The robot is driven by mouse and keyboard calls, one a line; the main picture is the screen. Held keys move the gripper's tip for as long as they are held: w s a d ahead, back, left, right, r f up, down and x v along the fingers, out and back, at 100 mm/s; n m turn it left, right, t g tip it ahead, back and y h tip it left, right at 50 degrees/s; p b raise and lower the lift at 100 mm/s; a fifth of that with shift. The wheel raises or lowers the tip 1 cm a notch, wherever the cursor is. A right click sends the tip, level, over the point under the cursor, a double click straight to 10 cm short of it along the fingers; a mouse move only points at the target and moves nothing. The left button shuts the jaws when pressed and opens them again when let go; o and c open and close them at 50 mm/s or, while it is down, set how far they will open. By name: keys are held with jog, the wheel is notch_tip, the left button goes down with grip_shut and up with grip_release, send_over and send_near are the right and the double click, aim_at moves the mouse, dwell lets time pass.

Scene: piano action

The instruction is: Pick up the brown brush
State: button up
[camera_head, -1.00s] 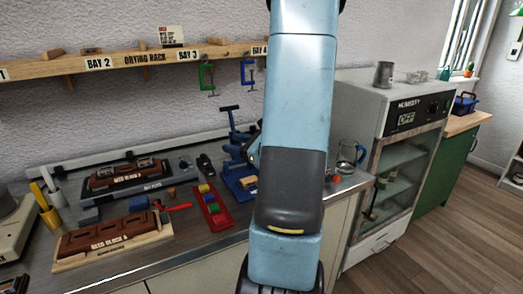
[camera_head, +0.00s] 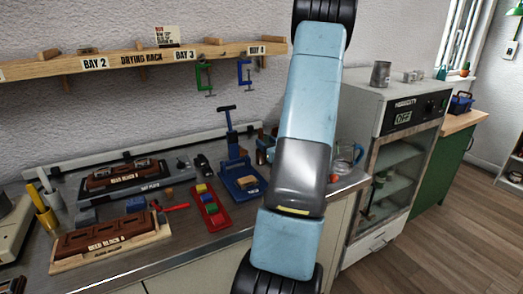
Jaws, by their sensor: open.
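I cannot make out a brown brush for certain in the head view. A yellow cup (camera_head: 50,222) at the left of the bench holds thin upright tools, too small to tell apart. My blue arm crosses the middle of the picture and hides part of the bench and the wall behind it. My gripper does not show.
The brown reed block on its wooden base (camera_head: 105,242) lies at the front left, with a hot plate (camera_head: 165,183) behind it. A red tray of coloured pieces (camera_head: 210,208) and a blue press (camera_head: 238,178) stand mid-bench. The humidity cabinet (camera_head: 385,125) is right.

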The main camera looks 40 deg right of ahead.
jog(key=shift+a+f+x, duration=0.1)
jog(key=shift+f+x, duration=0.05)
jog(key=shift+x, duration=0.9)
jog(key=shift+a+f+x, duration=0.1)
jog(key=shift+x, duration=0.95)
jog(key=shift+a+f+x, duration=0.1)
jog(key=shift+f+x, duration=0.05)
jog(key=shift+x, duration=0.9)
grip_shut()
